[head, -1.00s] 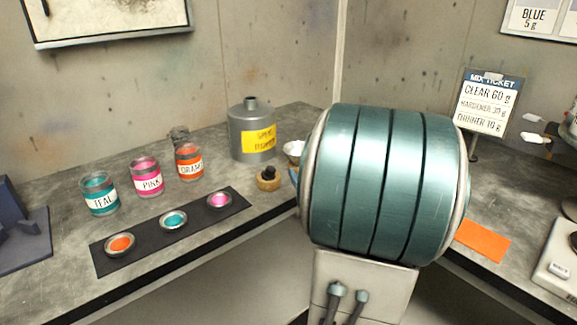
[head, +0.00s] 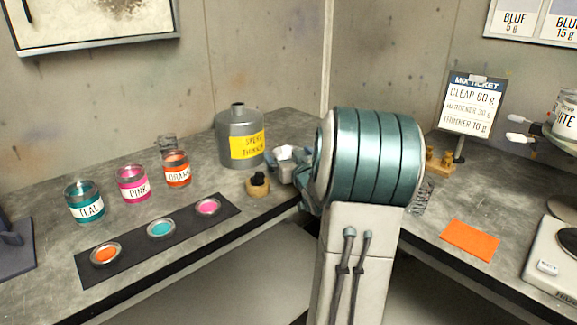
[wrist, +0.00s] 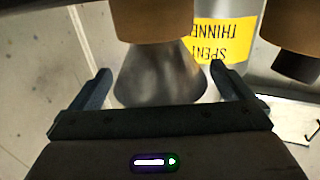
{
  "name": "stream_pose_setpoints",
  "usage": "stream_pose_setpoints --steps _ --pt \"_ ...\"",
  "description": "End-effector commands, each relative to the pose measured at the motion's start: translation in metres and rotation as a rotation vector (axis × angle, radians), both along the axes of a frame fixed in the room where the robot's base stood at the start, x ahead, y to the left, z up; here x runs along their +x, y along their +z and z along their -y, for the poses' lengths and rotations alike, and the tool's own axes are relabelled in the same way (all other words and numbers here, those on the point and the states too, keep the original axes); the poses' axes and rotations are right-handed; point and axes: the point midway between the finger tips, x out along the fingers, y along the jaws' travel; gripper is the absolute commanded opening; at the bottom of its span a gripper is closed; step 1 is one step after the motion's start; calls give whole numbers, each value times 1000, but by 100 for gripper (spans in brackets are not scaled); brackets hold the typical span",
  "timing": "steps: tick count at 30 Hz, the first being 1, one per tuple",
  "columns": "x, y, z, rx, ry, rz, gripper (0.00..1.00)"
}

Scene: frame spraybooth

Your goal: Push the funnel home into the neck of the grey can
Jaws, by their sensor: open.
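The grey can (head: 239,148) stands upright on the bench with a yellow label and a short neck (head: 238,108) that looks empty. The metal funnel (head: 285,156) is just right of the can, partly hidden by my arm. In the wrist view, which is upside down, the funnel (wrist: 160,75) shows as a cone between my fingers, its narrow end toward a tan round block (wrist: 155,18). My gripper (wrist: 163,85) is open, with a finger on either side of the funnel; I cannot tell whether either touches it. The can's label (wrist: 222,40) shows behind.
A tan block with a black knob (head: 258,183) stands close left of the funnel. Teal (head: 85,202), pink (head: 133,184) and orange (head: 177,169) jars and a dark strip (head: 127,262) with paint dishes lie left. A ticket stand (head: 470,105) and scale (head: 560,250) are right.

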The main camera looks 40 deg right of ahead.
Motion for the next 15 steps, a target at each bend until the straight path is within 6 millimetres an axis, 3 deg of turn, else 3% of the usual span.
stream_pose_setpoints --steps 3,10,11,15 --pt "10 0 3 1 0 -1 100" --pt "11 0 4 0 0 -1 100" --pt "11 0 4 0 0 -1 97" --pt "11 0 4 0 0 -1 58"
